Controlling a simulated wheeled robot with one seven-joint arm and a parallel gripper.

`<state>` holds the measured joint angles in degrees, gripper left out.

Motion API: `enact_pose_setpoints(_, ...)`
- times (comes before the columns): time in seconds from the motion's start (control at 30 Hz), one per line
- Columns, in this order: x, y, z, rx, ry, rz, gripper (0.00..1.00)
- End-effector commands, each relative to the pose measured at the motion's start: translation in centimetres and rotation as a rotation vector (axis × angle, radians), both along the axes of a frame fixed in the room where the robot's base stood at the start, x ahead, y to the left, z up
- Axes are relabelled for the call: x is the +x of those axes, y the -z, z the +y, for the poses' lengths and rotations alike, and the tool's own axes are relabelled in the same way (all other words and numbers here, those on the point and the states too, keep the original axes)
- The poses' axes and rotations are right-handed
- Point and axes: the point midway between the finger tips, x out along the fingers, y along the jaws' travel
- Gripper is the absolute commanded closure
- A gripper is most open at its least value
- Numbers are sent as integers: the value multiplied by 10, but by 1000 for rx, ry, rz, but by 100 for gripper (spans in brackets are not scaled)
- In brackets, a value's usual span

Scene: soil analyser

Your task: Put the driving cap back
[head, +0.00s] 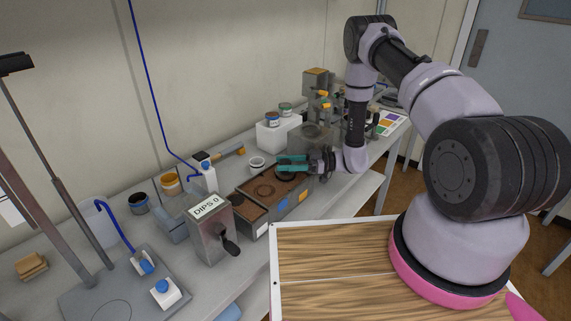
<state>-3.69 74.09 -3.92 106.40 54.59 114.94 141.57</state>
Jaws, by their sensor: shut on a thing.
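My gripper (293,164) reaches in from the right in the head view, with teal fingers low over the brown soil boxes. It is shut on a small dark round thing (287,176), which looks like the driving cap. Its details are too small to make out, and the fingers partly cover it. The soil box (270,222) under it has a dark top with a round ring mark (264,191) left of the gripper. I cannot tell whether the held thing touches the soil.
A white cup (257,164), a white block with jars (277,135) and a clear container (317,139) stand behind. A wood-topped surface (330,245) lies in front.

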Motion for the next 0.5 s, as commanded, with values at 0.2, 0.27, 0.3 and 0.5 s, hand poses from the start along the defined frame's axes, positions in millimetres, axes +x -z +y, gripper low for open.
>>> enact_pose_setpoints(0.2, 0, 1, 0, 0, 0, 1, 100)
enact_pose_setpoints(0.27, 0, 3, 0, 0, 0, 1, 100)
enact_pose_setpoints(0.3, 0, 3, 0, 0, 0, 1, 42)
enact_pose_setpoints(0.5, 0, 3, 0, 0, 0, 1, 20)
